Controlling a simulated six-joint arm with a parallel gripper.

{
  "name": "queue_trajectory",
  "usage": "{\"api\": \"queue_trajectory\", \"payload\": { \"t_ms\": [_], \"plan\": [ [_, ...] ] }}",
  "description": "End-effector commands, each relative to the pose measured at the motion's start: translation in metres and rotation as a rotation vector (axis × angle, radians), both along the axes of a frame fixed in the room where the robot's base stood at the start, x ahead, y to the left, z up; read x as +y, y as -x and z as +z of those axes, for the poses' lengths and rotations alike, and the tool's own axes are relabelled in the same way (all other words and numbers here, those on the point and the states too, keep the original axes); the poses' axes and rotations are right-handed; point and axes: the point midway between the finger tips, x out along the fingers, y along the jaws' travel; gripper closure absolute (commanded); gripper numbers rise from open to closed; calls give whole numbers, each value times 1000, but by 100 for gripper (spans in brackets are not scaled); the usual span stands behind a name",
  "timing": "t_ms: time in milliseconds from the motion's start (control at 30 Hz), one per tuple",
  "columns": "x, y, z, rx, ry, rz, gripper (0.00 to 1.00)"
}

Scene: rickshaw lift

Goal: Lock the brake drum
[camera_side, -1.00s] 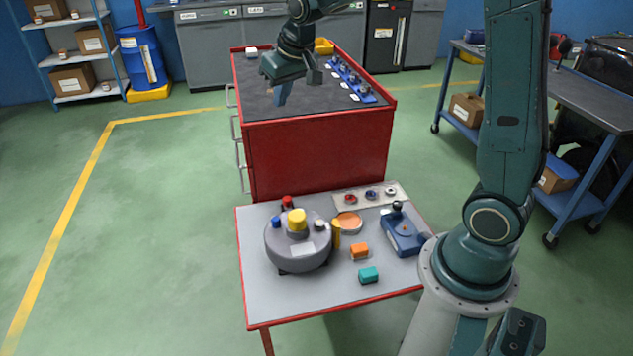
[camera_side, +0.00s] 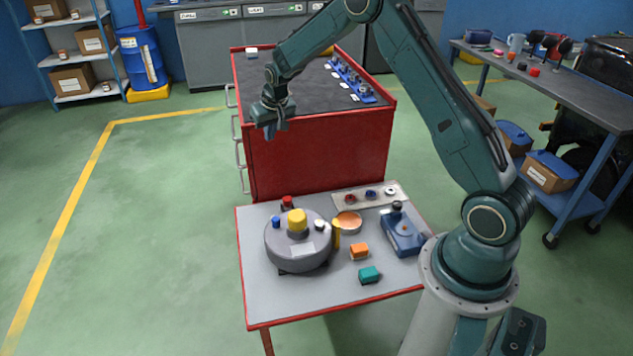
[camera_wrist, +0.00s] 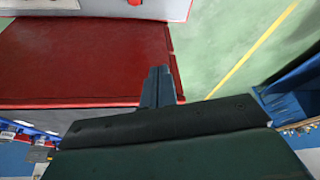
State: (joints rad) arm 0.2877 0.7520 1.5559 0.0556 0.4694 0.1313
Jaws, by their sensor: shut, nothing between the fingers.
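The brake drum (camera_side: 296,252) is a grey round drum with a yellow cap on top and red, blue and white knobs around it. It stands on the left half of the small grey table (camera_side: 260,307) in the side view. My gripper (camera_side: 270,133) is shut and empty, in the air in front of the red cabinet and above and behind the drum. In the wrist view my gripper fingers (camera_wrist: 160,75) are together, with the red cabinet beyond them. The drum itself is not visible there.
A blue device (camera_side: 403,235) with a black knob, an orange block (camera_side: 359,251), a teal block (camera_side: 369,275) and a copper-coloured dish (camera_side: 348,221) lie right of the drum. A tray (camera_side: 372,204) holds small rings. The red cabinet (camera_side: 320,155) stands behind the table.

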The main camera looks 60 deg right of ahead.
Motion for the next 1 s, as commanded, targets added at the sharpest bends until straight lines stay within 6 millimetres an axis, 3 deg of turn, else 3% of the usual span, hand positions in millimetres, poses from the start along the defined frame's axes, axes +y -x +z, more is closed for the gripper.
{"api": "queue_trajectory", "payload": {
  "t_ms": [400, 600, 800, 1000],
  "plan": [
    [-39, -18, -98, 22, -5, -69, 100],
    [-52, -19, -136, 28, -6, -97, 100],
    [-58, -19, -155, 31, -6, -109, 100],
    [-59, -19, -157, 30, -6, -111, 100]
  ]
}}
